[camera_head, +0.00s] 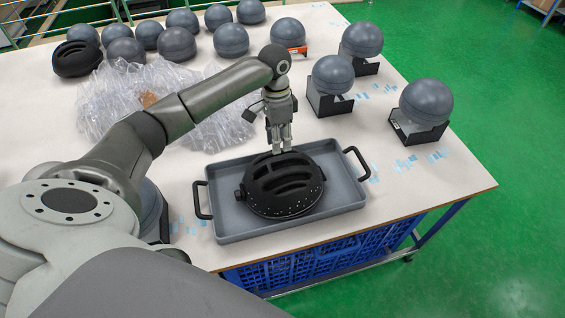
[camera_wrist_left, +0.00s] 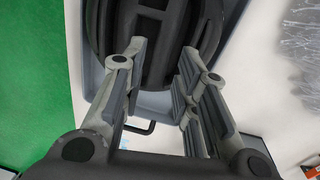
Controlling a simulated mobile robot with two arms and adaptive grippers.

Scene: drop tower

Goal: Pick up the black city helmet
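The black city helmet (camera_head: 285,187) lies with its vented shell up in a grey tray (camera_head: 232,227) with black handles, near the front of the table. My left gripper (camera_head: 281,149) points down at the far side of the helmet. In the left wrist view its two fingers (camera_wrist_left: 160,62) stand apart, with a gap between them. The helmet (camera_wrist_left: 150,22) fills the top of that view, beyond and between the fingertips. I cannot tell whether the fingertips touch the shell. My right gripper is not in view.
Clear plastic wrap (camera_head: 130,97) lies behind my left arm. Several grey balls stand at the back, one (camera_head: 425,101) on a black stand at right. Another black helmet (camera_head: 77,59) is at far left. Blue crates (camera_head: 320,258) sit under the table. The tabletop right of the tray is mostly clear.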

